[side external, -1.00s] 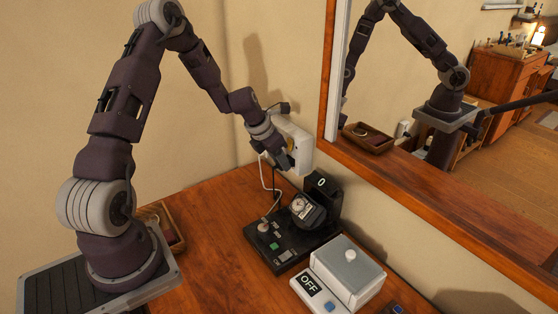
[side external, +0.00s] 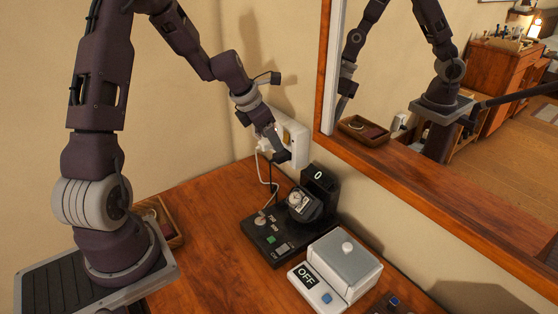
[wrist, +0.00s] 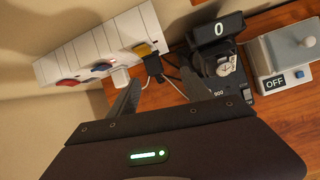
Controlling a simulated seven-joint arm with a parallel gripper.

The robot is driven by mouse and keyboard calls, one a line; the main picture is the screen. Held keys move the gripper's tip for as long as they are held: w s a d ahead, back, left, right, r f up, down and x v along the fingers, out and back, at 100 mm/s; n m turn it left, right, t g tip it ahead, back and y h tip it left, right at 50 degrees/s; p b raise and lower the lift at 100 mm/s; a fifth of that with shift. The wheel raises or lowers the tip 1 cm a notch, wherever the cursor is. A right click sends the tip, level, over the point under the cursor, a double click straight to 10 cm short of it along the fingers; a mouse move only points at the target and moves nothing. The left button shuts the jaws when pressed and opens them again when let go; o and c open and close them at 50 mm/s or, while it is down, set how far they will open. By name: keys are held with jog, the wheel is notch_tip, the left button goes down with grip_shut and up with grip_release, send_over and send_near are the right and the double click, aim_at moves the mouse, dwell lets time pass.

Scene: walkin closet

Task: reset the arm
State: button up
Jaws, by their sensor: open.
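My gripper (side external: 277,148) is above the back of the wooden table, in front of the white power strip on the wall. In the wrist view its two fingers (wrist: 160,98) are spread apart with nothing held between them. The power strip (side external: 295,143) shows in the wrist view (wrist: 75,60) with red, blue and yellow switches. A white plug and a black plug (wrist: 153,66) sit at its near end, with cords running down. In the side view my arm hides part of the strip.
A black watch winder (side external: 280,235) with a watch and a display reading 0 stands on the table (side external: 205,270). Right of it is a white-grey box (side external: 345,262) labelled OFF. A wooden tray (side external: 165,225) lies beside my base. A framed mirror (side external: 400,150) borders the right side.

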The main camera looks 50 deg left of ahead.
jog(key=s+d+r+m, duration=0.9)
jog(key=d+r+m, duration=0.45)
jog(key=m, duration=0.35)
jog(key=s+d+r+m, duration=0.1)
jog(key=s+d+m, duration=0.2)
jog(key=s+m, duration=0.5)
jog(key=s+d+r+m, duration=0.1)
jog(key=s+d+m, duration=0.2)
jog(key=s+m, duration=0.6)
jog(key=shift+s+d+r, duration=0.25)
jog(key=shift+s, duration=0.35)
